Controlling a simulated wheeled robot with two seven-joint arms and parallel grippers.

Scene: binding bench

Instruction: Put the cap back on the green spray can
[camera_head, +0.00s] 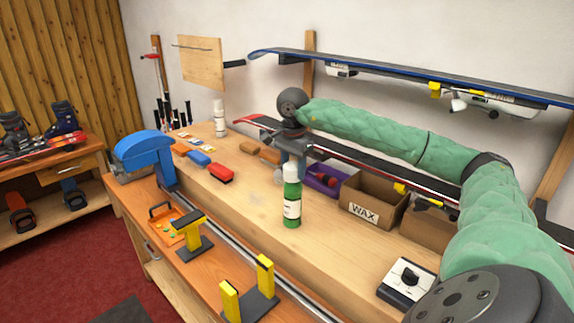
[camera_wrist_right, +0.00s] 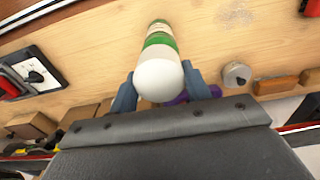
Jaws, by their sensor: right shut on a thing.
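The green spray can (camera_head: 292,208) stands upright on the bench, with a white label. It also shows in the right wrist view (camera_wrist_right: 160,42). The white cap (camera_head: 291,173) is at the can's top, in line with it; I see no clear gap, but cannot tell whether it is fully seated. In the right wrist view the cap's rounded top (camera_wrist_right: 160,80) lies between the two blue-grey fingers. My right gripper (camera_head: 292,165) points down over the can and is shut on the cap. My left gripper is in neither view.
An open WAX box (camera_head: 372,204) and a purple tray (camera_head: 325,180) stand behind the can to the right. A black-and-white dial box (camera_head: 406,281) is at front right. Brushes (camera_head: 220,173) and a white bottle (camera_head: 219,118) are at left. Yellow vise posts (camera_head: 265,275) stand in front.

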